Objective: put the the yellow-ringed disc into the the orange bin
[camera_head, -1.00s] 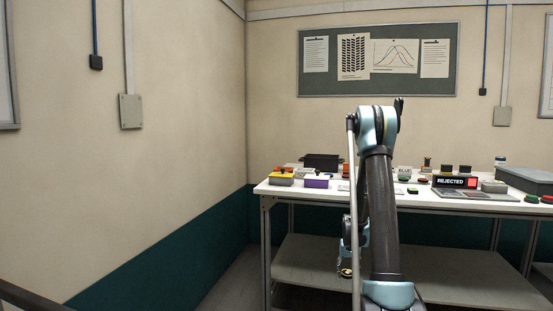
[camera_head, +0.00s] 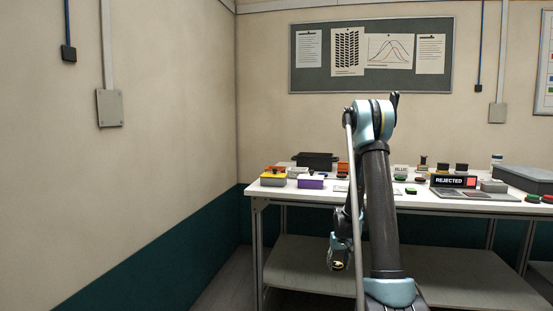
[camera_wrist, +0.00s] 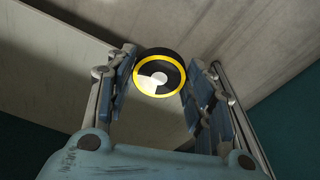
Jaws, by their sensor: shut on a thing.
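The yellow-ringed disc (camera_wrist: 147,58) is black with a yellow ring and a pale centre. In the wrist view it sits between the two fingers of my gripper (camera_wrist: 160,74), which is shut on it. In the head view my gripper (camera_head: 338,262) hangs low in front of the table, below its top, and the disc shows only as a small yellow and dark spot.
The white table (camera_head: 275,197) has a lower shelf (camera_head: 300,262). On it are a black bin (camera_head: 316,159), a purple block (camera_head: 311,184), a yellow-topped grey box (camera_head: 273,179), a REJECTED sign (camera_head: 454,182) and a large grey case (camera_head: 528,179). The floor left of the table is clear.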

